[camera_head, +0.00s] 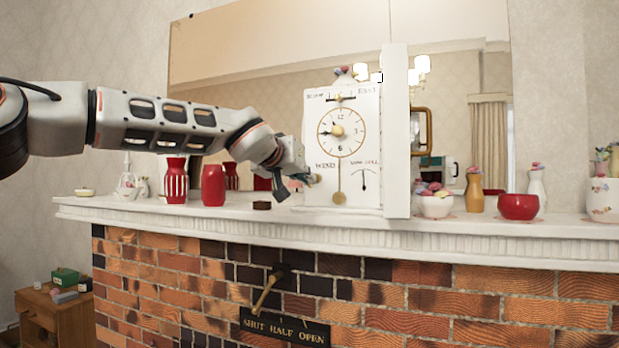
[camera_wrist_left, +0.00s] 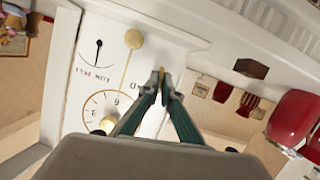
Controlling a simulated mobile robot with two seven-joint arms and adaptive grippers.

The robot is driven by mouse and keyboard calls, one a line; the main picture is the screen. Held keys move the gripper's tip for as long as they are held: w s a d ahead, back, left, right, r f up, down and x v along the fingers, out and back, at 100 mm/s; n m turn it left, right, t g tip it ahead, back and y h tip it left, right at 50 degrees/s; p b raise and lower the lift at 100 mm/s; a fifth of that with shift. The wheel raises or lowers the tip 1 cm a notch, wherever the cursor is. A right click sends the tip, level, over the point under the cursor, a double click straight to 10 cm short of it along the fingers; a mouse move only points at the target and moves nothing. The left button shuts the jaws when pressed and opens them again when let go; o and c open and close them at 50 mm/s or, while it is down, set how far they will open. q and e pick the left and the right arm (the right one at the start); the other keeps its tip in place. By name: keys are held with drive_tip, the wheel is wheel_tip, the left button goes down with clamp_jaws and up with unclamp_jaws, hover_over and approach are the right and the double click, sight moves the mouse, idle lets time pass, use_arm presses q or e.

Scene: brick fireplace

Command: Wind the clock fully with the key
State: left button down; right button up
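The white clock (camera_head: 371,150) stands upright on the mantel with its door swung open at the right. Its round dial, hanging pendulum and WIND label face me; it shows turned over at the left of the left wrist view (camera_wrist_left: 69,96). My left gripper (camera_head: 306,179) is at the clock's lower left, just below the WIND label. In the left wrist view its fingertips (camera_wrist_left: 161,80) are nearly together at the clock face. A small brass piece, apparently the key (camera_head: 315,178), shows at the tips; most of it is hidden by the fingers. My right gripper is out of view.
Red vases (camera_head: 213,186) stand left of the clock, with a small dark box (camera_head: 262,205) on the mantel (camera_head: 400,231). The open door (camera_head: 397,130) stands out at the clock's right. Beyond it are a flower bowl (camera_head: 436,207) and a red bowl (camera_head: 518,207).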

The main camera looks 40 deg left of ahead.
use_arm(q)
drive_tip(key=shift+w+f+m+y, duration=0.2)
drive_tip(key=shift+m+y, duration=0.3)
drive_tip(key=shift+m, duration=0.5)
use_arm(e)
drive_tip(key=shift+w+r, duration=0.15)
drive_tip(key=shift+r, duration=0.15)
use_arm(q)
drive_tip(key=shift+m+y+p, duration=0.3)
drive_tip(key=shift+m+y, duration=0.1)
drive_tip(key=shift+m, duration=0.3)
drive_tip(key=shift+m+y, duration=0.4)
drive_tip(key=shift+m, duration=0.6)
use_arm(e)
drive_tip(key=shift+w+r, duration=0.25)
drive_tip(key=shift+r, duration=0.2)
